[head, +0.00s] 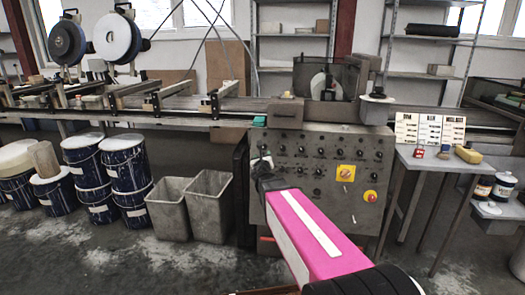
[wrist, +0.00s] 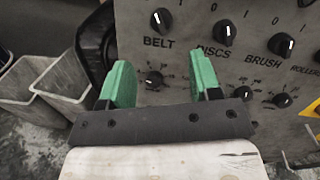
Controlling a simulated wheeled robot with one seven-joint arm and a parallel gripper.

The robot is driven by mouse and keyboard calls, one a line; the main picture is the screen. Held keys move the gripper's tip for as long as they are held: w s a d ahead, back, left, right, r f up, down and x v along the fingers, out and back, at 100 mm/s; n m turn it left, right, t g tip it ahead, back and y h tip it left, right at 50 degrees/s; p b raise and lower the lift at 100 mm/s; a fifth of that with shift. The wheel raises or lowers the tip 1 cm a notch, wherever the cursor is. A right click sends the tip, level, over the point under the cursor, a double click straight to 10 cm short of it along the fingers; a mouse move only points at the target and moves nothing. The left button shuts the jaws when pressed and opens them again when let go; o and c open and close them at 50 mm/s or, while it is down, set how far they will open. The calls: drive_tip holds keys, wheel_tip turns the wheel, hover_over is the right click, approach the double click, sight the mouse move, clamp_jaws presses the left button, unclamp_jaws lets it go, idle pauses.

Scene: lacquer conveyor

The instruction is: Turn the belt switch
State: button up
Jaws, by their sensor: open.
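The belt switch (wrist: 161,21) is a round black knob with a white pointer mark, above the label BELT on the grey control panel (wrist: 270,65). Its pointer leans slightly up and left. My gripper (wrist: 160,66) is open and empty, its two green fingers apart in front of the panel. The belt switch is beyond the fingertips, higher in the wrist view. Another black knob (wrist: 153,79) shows between the fingers. In the head view my pink arm reaches to the left part of the control panel (head: 300,187); I cannot single out the belt switch there.
The DISCS knob (wrist: 223,32) and BRUSH knob (wrist: 283,44) stand to the right of the belt switch. A yellow plate (head: 346,173) and a red button (head: 370,196) are farther right on the panel. Grey bins (head: 208,200) stand on the floor left of it.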

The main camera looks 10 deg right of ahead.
sight(264, 149)
drive_tip(key=w, duration=0.3)
drive_tip(key=w+d, duration=0.1)
drive_tip(key=w, duration=0.2)
drive_tip(key=w+d, duration=0.1)
drive_tip(key=w, duration=0.2)
drive_tip(key=c, duration=0.9)
